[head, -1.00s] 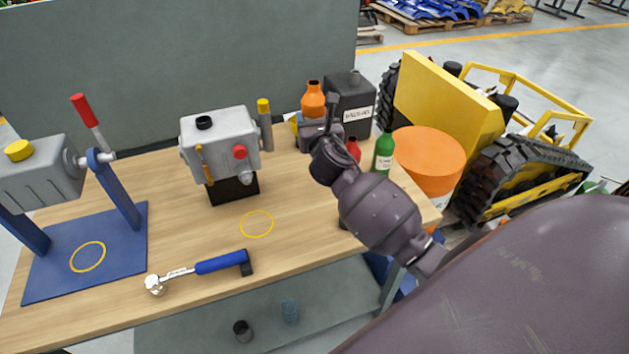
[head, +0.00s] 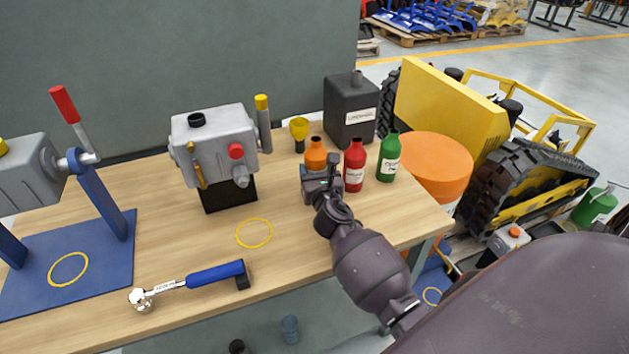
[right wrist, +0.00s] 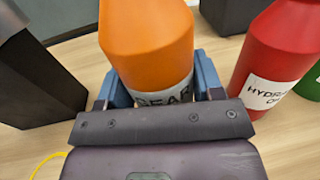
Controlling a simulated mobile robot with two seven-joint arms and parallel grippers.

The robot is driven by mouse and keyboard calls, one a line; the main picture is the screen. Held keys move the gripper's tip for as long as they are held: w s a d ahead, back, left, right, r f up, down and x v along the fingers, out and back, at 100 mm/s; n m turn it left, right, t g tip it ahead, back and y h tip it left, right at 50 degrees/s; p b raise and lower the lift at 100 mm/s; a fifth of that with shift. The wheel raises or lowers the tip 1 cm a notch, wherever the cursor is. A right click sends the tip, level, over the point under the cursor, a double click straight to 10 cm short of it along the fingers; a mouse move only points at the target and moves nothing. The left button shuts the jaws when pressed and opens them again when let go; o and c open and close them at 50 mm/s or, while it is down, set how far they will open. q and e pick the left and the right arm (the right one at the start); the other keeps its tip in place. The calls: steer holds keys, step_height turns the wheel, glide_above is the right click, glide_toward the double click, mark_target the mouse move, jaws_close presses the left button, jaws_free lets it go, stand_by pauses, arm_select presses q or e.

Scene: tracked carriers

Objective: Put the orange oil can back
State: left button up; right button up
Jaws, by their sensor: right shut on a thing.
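The orange oil can (head: 315,154) is upright over the back right of the wooden table, left of the red bottle. My right gripper (head: 319,180) is shut on its lower part. In the right wrist view the orange can (right wrist: 148,42) sits between both blue fingers of the gripper (right wrist: 160,84), its label partly hidden. I cannot tell whether its base touches the table. The red bottle (head: 355,166) and green bottle (head: 389,157) stand in a row to its right; the red bottle (right wrist: 275,60) is close beside the right finger. My left gripper is not in view.
A grey machine (head: 214,140) on a black foot stands left of the can. A yellow funnel-like thing (head: 299,128) and a dark labelled canister (head: 350,112) stand behind. A yellow ring (head: 254,233) marks bare tabletop.

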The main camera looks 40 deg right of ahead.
steer(key=shift+f+b, duration=0.65)
steer(key=shift+f, duration=0.9)
steer(key=o, duration=1.1)
steer(key=shift+r, duration=0.25)
steer(key=v, duration=1.2)
steer(key=shift+a+f+p, duration=0.1)
steer(key=shift+f+p, duration=0.05)
steer(key=shift+p, duration=0.15)
